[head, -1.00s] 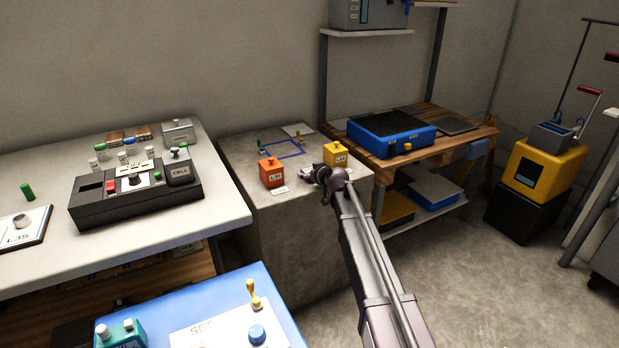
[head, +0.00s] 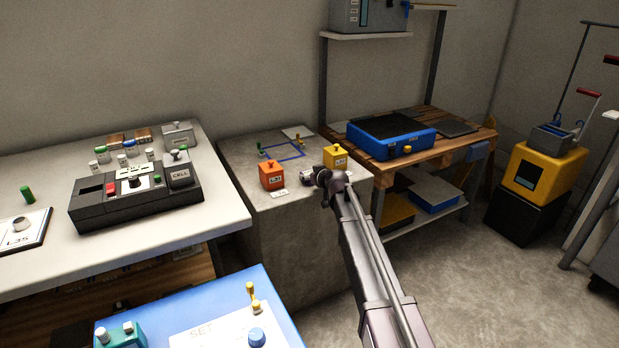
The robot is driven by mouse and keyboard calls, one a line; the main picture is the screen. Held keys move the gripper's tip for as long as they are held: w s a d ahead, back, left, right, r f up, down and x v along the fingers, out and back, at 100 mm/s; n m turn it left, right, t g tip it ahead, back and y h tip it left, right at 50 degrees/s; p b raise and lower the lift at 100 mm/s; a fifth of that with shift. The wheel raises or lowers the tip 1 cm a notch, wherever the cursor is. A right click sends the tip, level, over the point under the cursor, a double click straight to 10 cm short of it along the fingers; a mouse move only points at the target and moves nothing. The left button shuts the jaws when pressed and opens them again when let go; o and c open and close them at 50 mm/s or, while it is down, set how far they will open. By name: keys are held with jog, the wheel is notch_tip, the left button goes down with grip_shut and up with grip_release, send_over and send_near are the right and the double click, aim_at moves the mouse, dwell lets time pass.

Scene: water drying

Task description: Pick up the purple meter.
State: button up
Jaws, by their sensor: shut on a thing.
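My gripper (head: 312,178) is at the end of my dark arm, over the right part of the grey stone block's top. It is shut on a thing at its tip. A small greyish-purple patch (head: 306,179) shows there, which looks like the purple meter, mostly hidden by the gripper and wrist. An orange meter (head: 270,177) stands on the block just left of my gripper. A yellow meter (head: 336,159) stands close behind it to the right. I cannot tell whether the held thing touches the block.
The grey block (head: 262,159) bears a blue square outline with small pegs near it. A white bench (head: 217,212) with a black cell device (head: 135,201) is at left. A wooden shelf bench (head: 458,146) with a blue-framed scale (head: 392,137) is at right. A blue table is in front.

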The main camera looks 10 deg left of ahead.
jog(key=shift+r, duration=0.1)
notch_tip(320, 180, up, 3)
jog(key=p, duration=0.3)
jog(key=shift+r+p, duration=0.2)
jog(key=shift+p, duration=0.15)
jog(key=s+d+r+p, duration=0.1)
jog(key=s, duration=1.5)
jog(key=shift+r, duration=0.2)
